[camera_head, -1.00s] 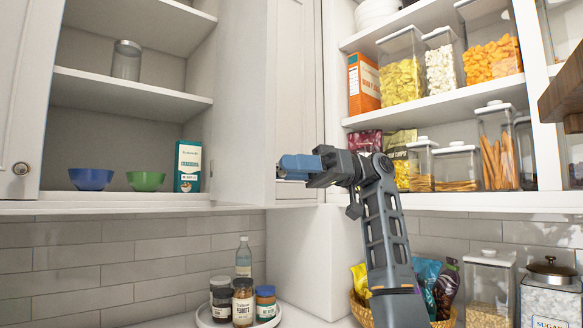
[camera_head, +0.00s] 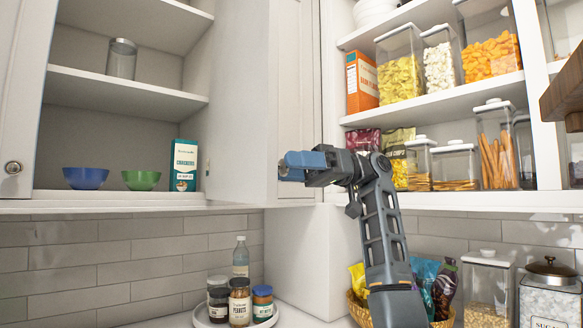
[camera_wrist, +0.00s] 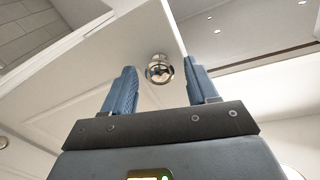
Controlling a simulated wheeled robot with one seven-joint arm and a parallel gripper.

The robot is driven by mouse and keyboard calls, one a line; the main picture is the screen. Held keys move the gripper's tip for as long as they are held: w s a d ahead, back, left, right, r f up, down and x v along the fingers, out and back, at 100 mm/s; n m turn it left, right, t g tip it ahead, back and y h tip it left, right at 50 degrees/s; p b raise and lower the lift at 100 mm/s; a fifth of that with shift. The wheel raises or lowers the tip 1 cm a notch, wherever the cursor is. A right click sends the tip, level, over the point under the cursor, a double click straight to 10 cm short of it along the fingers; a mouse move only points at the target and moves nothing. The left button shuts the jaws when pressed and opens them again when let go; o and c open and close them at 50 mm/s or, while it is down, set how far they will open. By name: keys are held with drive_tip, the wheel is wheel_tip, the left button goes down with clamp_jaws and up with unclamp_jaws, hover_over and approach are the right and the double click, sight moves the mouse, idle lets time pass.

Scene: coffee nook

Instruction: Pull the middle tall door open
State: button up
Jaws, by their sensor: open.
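The middle tall door (camera_head: 297,75) is a white panelled door, seen at a steep angle in the head view between the open left cabinet and the right shelves. In the wrist view my gripper (camera_wrist: 160,76) is open, with one blue finger on each side of the knob and gaps to both.
The left cabinet holds a blue bowl (camera_head: 86,178), a green bowl (camera_head: 142,180) and a cracker box (camera_head: 184,166). Shelves on the right hold food containers. Jars (camera_head: 240,301) stand on the counter below. A wooden block (camera_head: 563,95) juts in at the right.

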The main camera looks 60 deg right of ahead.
drive_tip(key=b+v, duration=0.1)
drive_tip(key=v, duration=0.6)
drive_tip(key=shift+s+d+b, duration=0.2)
drive_tip(key=shift+d+b, duration=0.15)
idle(0.4)
